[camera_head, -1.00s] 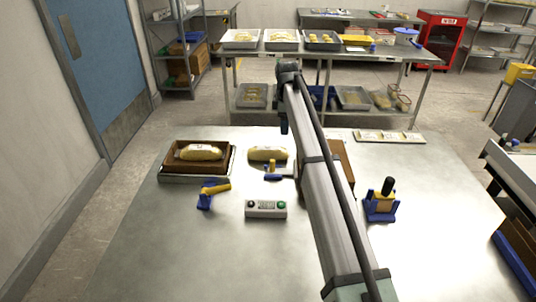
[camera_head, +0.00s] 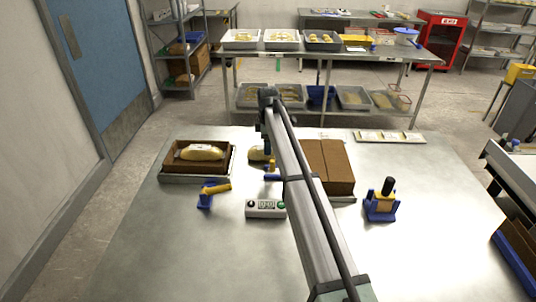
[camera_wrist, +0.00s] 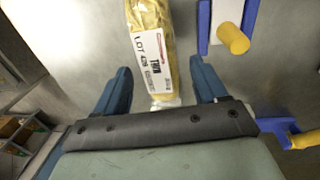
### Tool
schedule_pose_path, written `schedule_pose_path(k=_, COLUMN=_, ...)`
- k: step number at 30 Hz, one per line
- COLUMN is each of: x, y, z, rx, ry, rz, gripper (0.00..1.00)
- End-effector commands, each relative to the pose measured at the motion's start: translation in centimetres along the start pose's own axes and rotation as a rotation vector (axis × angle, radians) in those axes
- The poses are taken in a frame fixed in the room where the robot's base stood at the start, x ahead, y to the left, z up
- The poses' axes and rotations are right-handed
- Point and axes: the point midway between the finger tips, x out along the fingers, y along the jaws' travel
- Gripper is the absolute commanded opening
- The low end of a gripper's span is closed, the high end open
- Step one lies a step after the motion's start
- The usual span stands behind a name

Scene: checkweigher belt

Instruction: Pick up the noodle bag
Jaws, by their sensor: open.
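A yellow noodle bag (camera_head: 256,155) with a white label lies on the metal surface, partly hidden behind my arm in the head view. In the wrist view, the noodle bag (camera_wrist: 152,45) runs down from the top edge, its label printed "LOT 429", and its near end lies between my two blue fingers. My gripper (camera_wrist: 160,66) is open, one finger on each side of that end, with visible gaps. I cannot tell its height above the bag. In the head view my gripper (camera_head: 264,130) is mostly hidden by the arm.
A similar bag (camera_head: 203,152) lies in a brown box (camera_head: 178,170) to the left. A blue and yellow device stands close to the bag's right in the wrist view (camera_wrist: 232,38).

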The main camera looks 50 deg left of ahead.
Motion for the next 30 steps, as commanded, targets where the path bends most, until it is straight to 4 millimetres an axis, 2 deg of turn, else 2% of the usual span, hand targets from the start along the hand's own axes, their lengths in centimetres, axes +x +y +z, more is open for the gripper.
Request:
schedule_pose_path(k=5, x=0.9, y=0.1, z=0.0, rx=0.0, ry=0.0, rz=0.001, gripper=0.72)
schedule_pose_path(k=15, x=4.9, y=0.4, z=-0.1, rx=0.0, ry=0.0, rz=0.001, gripper=0.72)
schedule_pose_path(k=23, x=5.2, y=0.4, z=-0.1, rx=0.0, ry=0.0, rz=0.001, gripper=0.72)
schedule_pose_path(k=30, x=5.2, y=0.4, z=-0.1, rx=0.0, ry=0.0, rz=0.001, gripper=0.5)
